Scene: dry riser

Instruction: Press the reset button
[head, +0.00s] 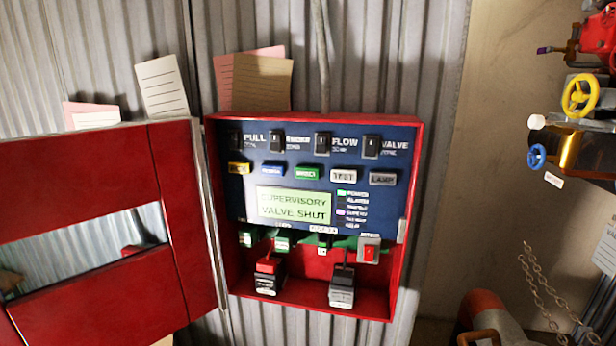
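An open red alarm panel box (412,215) hangs on a corrugated metal wall. Its blue face (250,142) carries a row of buttons: a yellow one (238,168), a blue one (272,170), a green one (307,174), a white one marked TEST (343,175) and a grey one marked LAMP (382,178). The labels on the yellow, blue and green buttons are too blurred to read surely, so I cannot tell for certain which is reset. The display (294,205) reads SUPERVISORY VALVE SHUT. Neither of my grippers is in view.
The red door (70,180) with its window stands open to the left. Two batteries (268,275) (342,287) and a red switch (368,252) sit low in the box. Yellow (580,96) and blue (536,157) valve wheels and a chain (540,285) are at right. The space before the buttons is clear.

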